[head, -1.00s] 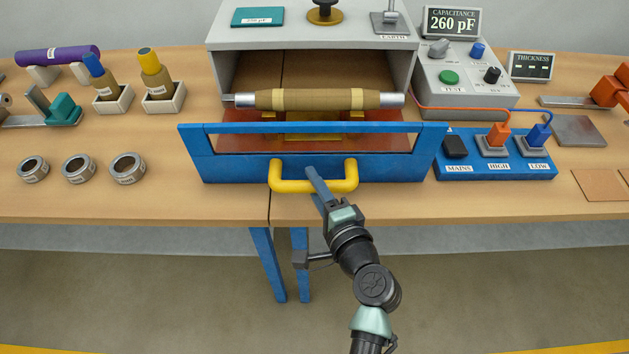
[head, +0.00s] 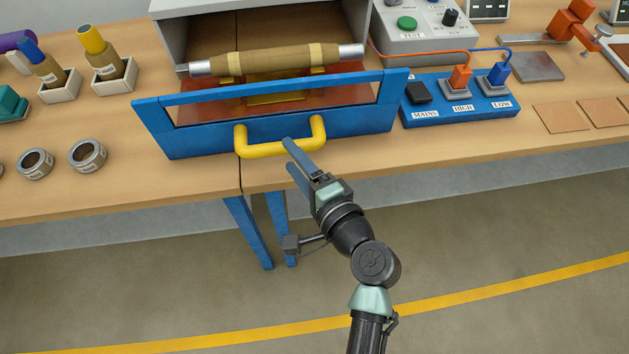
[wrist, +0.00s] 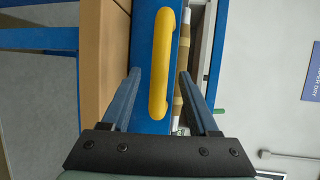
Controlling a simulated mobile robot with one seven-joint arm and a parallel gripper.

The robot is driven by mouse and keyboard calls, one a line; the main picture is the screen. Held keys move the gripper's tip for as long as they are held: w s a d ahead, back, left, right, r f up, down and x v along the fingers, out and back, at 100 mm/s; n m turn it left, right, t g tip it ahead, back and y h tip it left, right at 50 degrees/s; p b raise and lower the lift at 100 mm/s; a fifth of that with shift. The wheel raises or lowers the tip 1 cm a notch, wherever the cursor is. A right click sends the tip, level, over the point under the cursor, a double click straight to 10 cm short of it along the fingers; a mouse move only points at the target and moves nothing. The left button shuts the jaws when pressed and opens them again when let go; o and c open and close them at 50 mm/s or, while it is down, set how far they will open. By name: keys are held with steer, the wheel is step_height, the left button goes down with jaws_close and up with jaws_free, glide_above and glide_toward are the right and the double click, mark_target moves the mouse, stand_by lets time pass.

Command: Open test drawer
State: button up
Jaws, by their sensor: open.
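The test drawer is a blue frame (head: 190,141) with a yellow handle (head: 281,148) on its front. It stands pulled out from a grey housing (head: 170,24), with its reddish floor showing. A brown bushing (head: 262,60) with metal ends lies across supports in it. My gripper (head: 292,157) is open and empty at the front of the drawer, close to the handle. In the wrist view the yellow handle (wrist: 162,65) lies ahead between the two blue fingers (wrist: 156,98), with a gap on each side. I cannot tell the exact distance to the handle.
A blue terminal panel (head: 442,117) with orange and blue plugs stands right of the drawer. Metal rings (head: 87,156) and cores in white holders (head: 114,83) stand on the left. Blue table legs (head: 248,232) are below. The floor in front is clear.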

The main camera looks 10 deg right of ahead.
steer(key=v, duration=0.8)
steer(key=shift+b, duration=0.4)
steer(key=shift+s, duration=0.15)
